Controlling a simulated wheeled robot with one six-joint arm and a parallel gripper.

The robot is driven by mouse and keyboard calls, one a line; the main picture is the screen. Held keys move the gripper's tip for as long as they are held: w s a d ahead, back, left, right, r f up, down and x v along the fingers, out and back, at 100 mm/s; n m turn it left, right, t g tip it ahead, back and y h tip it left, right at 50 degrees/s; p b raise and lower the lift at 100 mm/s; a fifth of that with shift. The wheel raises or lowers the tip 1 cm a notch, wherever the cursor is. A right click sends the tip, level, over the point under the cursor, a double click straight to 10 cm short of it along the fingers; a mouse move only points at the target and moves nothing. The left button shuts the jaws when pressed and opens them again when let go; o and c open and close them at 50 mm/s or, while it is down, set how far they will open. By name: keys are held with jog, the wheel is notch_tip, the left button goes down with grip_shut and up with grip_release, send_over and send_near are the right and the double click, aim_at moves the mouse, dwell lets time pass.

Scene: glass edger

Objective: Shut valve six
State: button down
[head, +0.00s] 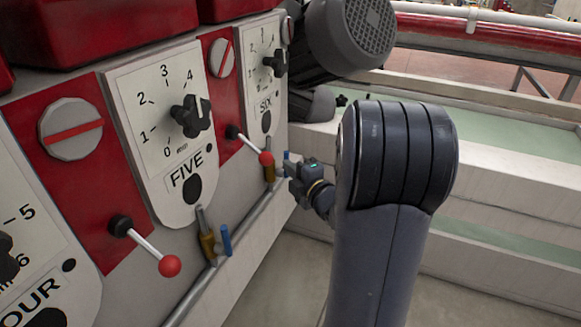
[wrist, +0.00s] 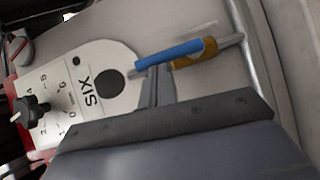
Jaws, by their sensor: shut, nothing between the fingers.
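Valve six is a brass body (head: 269,173) with a blue lever (head: 287,157), below the plate marked SIX (head: 265,103). In the wrist view the blue lever (wrist: 168,54) lies across the picture, roughly in line with the brass body (wrist: 196,52) behind it. My gripper (head: 289,167) is at valve six in the head view and partly covers it. In the wrist view my gripper (wrist: 155,75) is shut and empty, its fingertips close to the lever near its left half. I cannot tell whether they touch it.
Valve five, with brass body (head: 207,246) and blue lever (head: 226,240), is nearer on the same pipe (head: 232,232). Red-knobbed levers (head: 169,265) and dials stick out of the panel. A grey motor (head: 350,38) stands beyond.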

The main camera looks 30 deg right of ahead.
jog(key=shift+d+r+p, duration=0.1)
jog(key=shift+r+p, duration=0.05)
jog(key=shift+p, duration=0.25)
jog(key=w+d+f+m+g+y+p, duration=0.2)
jog(key=m+g+p, duration=0.5)
jog(key=p, duration=1.7)
jog(key=shift+w+d+m+y, duration=0.8)
jog(key=shift+w+d, duration=0.55)
jog(key=shift+d, duration=0.55)
jog(key=shift+f, duration=0.15)
